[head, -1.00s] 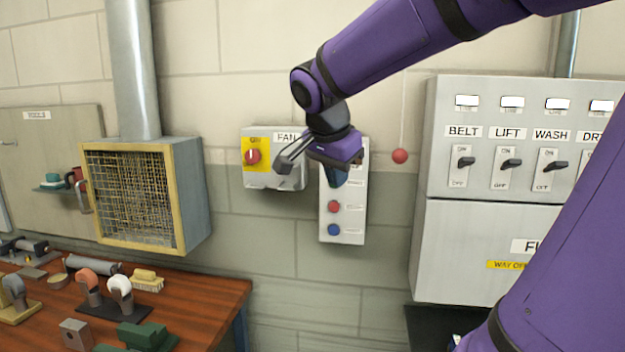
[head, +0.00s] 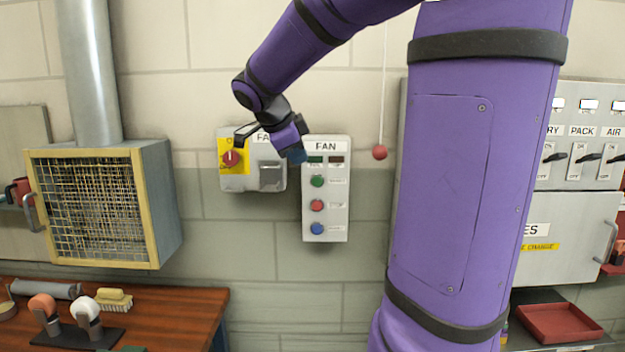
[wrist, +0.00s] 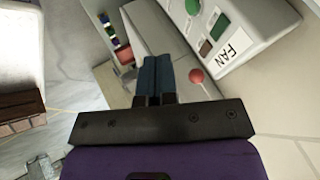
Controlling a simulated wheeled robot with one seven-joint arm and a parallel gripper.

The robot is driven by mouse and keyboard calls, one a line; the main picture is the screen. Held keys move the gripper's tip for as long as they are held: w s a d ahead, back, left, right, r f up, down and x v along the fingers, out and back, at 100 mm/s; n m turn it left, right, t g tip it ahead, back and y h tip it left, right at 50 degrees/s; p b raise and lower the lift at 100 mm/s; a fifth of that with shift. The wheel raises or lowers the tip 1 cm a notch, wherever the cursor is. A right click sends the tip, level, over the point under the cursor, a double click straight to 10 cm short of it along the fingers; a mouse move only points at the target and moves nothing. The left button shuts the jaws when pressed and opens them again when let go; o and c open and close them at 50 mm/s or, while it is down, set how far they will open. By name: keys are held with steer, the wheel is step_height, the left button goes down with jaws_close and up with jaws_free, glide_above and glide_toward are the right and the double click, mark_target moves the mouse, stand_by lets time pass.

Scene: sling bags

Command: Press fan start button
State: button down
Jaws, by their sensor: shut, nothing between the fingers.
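The fan control panel (head: 340,222) is a pale wall box labelled FAN. A green button (head: 317,181) is at the top of its button column, with a red button (head: 317,205) and a blue button (head: 317,228) below; their small labels are unreadable. My gripper (head: 297,156) is shut and empty, with its blue fingertips at the panel's upper left in the head view. The green button is uncovered there. In the wrist view, my closed fingers (wrist: 154,78) point away from the camera, and the panel (wrist: 262,30) lies to their upper right, with the green button (wrist: 193,6) near the top edge.
A second fan box (head: 235,182) with a red knob (head: 231,158) on yellow is left of the panel. A red ball (head: 380,152) hangs on a cord to its right. A mesh-fronted box (head: 150,200) and a wooden bench (head: 180,305) are at left.

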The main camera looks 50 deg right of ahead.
mark_target(315, 178)
steer(key=x, duration=0.3)
steer(key=w+d+x, duration=0.1)
steer(key=x, duration=0.3)
steer(key=w+r+x, duration=0.1)
steer(key=x, duration=0.3)
steer(key=shift+d+f, duration=0.1)
steer(key=shift+d, duration=0.3)
steer(key=shift+w+d, duration=0.3)
steer(key=shift+d, duration=0.05)
